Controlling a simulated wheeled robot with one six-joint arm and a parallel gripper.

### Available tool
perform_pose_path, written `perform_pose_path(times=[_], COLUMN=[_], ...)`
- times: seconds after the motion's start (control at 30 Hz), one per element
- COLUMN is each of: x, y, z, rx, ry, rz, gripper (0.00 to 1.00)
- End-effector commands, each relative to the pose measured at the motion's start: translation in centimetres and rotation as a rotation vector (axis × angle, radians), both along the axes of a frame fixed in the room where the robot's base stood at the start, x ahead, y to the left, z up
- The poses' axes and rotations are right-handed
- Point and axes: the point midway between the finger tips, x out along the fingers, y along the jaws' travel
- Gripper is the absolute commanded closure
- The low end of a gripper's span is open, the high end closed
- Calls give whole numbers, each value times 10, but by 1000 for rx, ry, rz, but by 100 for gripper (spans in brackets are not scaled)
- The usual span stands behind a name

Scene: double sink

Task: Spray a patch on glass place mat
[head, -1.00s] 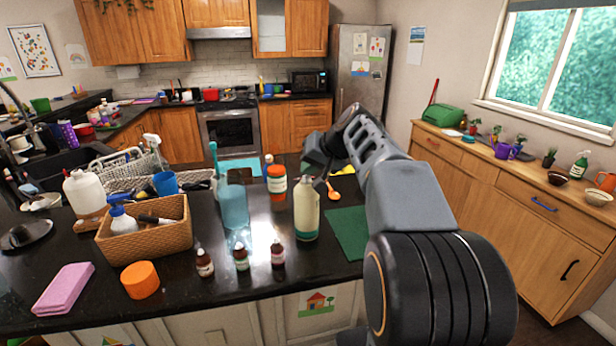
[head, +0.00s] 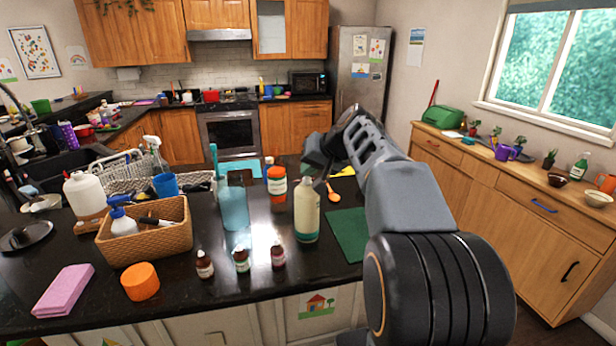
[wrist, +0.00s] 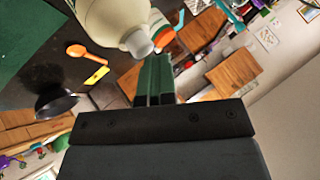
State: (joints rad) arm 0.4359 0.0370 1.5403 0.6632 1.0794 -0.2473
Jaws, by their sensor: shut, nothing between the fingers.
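A dark green mat (head: 349,234) lies flat on the black island counter, right of a cream bottle; it also fills the upper left of the wrist view (wrist: 24,38). A lighter teal mat (head: 241,169) lies farther back. I cannot tell which is the glass place mat. A spray bottle with a blue head (head: 122,217) stands in a wicker basket at the left. Another spray bottle with a white trigger (head: 155,152) stands behind it. My gripper (wrist: 155,72) is shut and empty, beside the cream bottle's cap in the wrist view. In the head view my arm mostly hides it.
An orange spoon (wrist: 76,50) and a dark pan (wrist: 57,104) lie near the gripper.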

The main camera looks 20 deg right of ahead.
Motion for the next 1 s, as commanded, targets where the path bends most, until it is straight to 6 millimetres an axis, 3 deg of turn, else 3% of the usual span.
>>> perform_pose_path(times=[0.23, 0.7, 1.0], x=[0, 0, 0], y=[0, 0, 0], z=[12, 59, 60], rx=[-1, 0, 0], ry=[0, -2, -2], rz=[-1, 1, 1], gripper=[100, 100, 100])
